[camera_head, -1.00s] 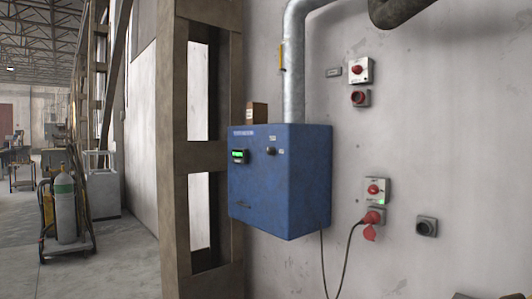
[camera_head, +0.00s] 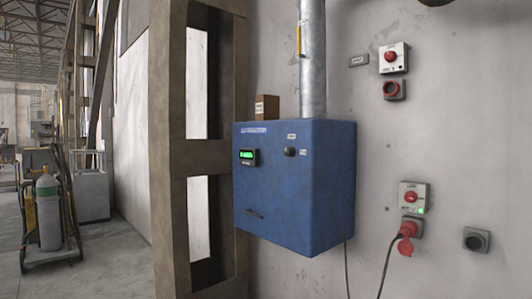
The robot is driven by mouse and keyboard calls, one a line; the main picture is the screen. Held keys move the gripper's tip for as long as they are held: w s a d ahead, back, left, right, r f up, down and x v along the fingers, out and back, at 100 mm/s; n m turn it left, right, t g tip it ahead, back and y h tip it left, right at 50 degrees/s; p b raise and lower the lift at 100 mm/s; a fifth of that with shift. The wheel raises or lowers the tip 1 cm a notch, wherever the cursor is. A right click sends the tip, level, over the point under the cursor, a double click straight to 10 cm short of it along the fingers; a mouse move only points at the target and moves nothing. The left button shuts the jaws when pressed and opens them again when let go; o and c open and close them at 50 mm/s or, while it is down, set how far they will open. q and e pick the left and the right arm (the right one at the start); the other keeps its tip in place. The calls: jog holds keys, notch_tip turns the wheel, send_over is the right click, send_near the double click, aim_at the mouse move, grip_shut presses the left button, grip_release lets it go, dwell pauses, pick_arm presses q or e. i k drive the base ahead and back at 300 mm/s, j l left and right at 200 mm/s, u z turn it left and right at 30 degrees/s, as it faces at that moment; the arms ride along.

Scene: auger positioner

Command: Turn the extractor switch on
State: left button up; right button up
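A blue extractor box (camera_head: 290,190) hangs on the wall in the middle of the head view, with a metal duct (camera_head: 312,75) rising from its top. Its front has a small green-lit display (camera_head: 248,157) and a dark round knob (camera_head: 290,152) with small labels beside it. Right of the box, a grey-white wall switch with a red knob (camera_head: 411,198) has a small green light lit. A similar red-knobbed switch (camera_head: 391,58) is higher on the wall. I cannot tell for sure which is the extractor switch. Neither gripper is in view.
A red plug (camera_head: 406,246) with a hanging cable sits in the socket below the lower switch. A grey socket (camera_head: 476,239) is further right. A steel column (camera_head: 172,150) stands left of the box. A gas cylinder cart (camera_head: 48,215) stands on the floor at the left.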

aim_at(289, 151)
jog(key=i+j+u, duration=0.15)
jog(key=i, duration=0.35)
jog(key=i+j+u, duration=0.15)
jog(key=i, duration=0.3)
jog(key=i+l+u, duration=0.15)
jog(key=i, duration=0.25)
jog(key=i+l+u, duration=0.2)
jog(key=i+l, duration=0.2)
